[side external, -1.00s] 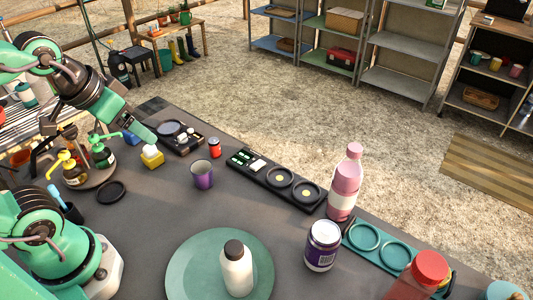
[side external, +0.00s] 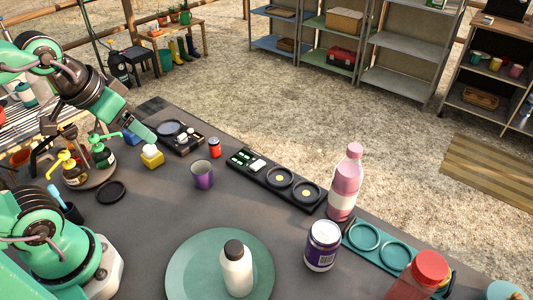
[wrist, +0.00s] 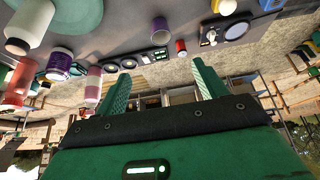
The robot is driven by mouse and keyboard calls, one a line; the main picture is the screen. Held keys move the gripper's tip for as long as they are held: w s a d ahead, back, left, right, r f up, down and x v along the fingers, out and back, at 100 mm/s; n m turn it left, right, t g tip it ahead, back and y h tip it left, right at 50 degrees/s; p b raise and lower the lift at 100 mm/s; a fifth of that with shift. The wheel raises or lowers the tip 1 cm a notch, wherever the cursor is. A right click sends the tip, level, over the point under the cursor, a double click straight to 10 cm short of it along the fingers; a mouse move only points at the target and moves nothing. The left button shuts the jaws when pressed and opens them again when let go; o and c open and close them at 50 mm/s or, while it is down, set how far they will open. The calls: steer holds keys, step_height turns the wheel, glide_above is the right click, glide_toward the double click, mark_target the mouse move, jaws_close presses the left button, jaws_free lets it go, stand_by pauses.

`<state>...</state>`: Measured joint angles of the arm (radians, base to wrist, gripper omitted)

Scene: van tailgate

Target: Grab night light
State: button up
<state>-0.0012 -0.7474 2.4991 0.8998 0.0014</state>
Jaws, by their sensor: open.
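A small yellow block with a white rounded top, which looks like the night light (side external: 152,156), stands on the dark tabletop in the left half of the side view. A white rounded top with yellow by it, likely the same thing, shows at the top edge of the wrist view (wrist: 227,6). My gripper (side external: 146,133) is above and just behind it in the side view, apart from it. In the wrist view my gripper (wrist: 162,76) has its two green fingers spread with nothing between them.
A purple cup (side external: 202,175) and a red can (side external: 214,148) stand right of the night light. A turntable with pump bottles (side external: 101,153) is at its left. A dark tray (side external: 188,147) lies behind it. A pink bottle (side external: 345,182) stands further right.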

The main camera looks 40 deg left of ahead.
steer(key=w+a+f+g, duration=0.3)
steer(key=w+a+f, duration=0.2)
steer(key=w+a, duration=0.25)
steer(key=g, duration=0.2)
glide_above(149, 147)
step_height(149, 147, down, 11)
steer(key=shift+d, duration=0.15)
steer(key=shift+a+f+g, duration=0.2)
steer(key=shift+f+g, duration=0.1)
steer(key=shift+f, duration=1.3)
steer(key=shift+f, duration=2.6)
